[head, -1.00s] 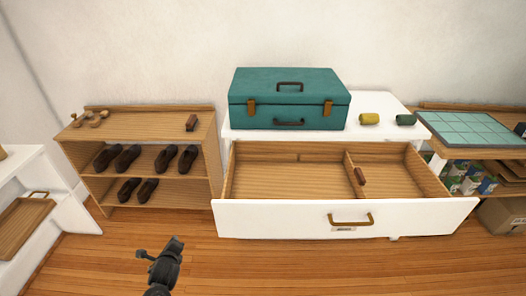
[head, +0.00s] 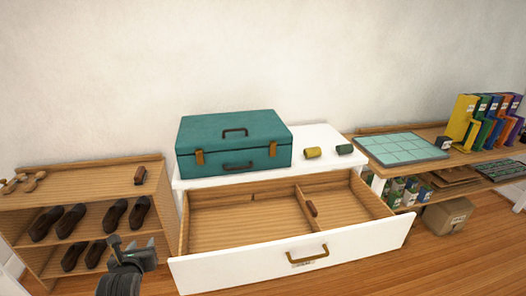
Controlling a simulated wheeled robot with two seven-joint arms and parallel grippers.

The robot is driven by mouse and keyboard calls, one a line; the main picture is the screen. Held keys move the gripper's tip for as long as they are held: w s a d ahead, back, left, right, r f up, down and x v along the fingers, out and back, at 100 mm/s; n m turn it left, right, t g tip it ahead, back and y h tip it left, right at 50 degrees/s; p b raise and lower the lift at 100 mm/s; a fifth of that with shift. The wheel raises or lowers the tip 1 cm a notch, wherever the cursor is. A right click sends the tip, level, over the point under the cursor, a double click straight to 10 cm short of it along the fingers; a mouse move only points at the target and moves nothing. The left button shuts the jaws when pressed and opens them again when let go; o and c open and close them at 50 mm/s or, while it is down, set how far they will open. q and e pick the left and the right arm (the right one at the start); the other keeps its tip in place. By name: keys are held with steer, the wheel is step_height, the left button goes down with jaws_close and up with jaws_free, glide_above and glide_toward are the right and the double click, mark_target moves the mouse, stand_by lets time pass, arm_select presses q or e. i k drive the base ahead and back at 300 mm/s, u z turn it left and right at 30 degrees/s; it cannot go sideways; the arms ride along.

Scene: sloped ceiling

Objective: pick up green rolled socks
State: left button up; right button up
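The green rolled socks (head: 345,149) lie on the white dresser top (head: 318,135), near its right edge. A yellow roll (head: 313,153) lies just left of them. My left gripper (head: 124,247) is low at the left, in front of the shoe shelf and well away from the socks. It is small and dark, and I cannot tell whether its fingers are apart. My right gripper is not in view.
A teal suitcase (head: 233,142) stands on the dresser, left of the rolls. The open drawer (head: 222,272) juts out below, with a small brown item (head: 311,208) inside. A shoe shelf (head: 87,178) stands left; a shelf with a gridded mat (head: 401,148) and colored binders (head: 487,118) stands right.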

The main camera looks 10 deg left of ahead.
mark_target(346, 149)
steer(key=z, duration=1.2)
steer(key=i, duration=1.8)
steer(key=z, duration=0.9)
steer(key=i, duration=1.6)
steer(key=u, duration=2.1)
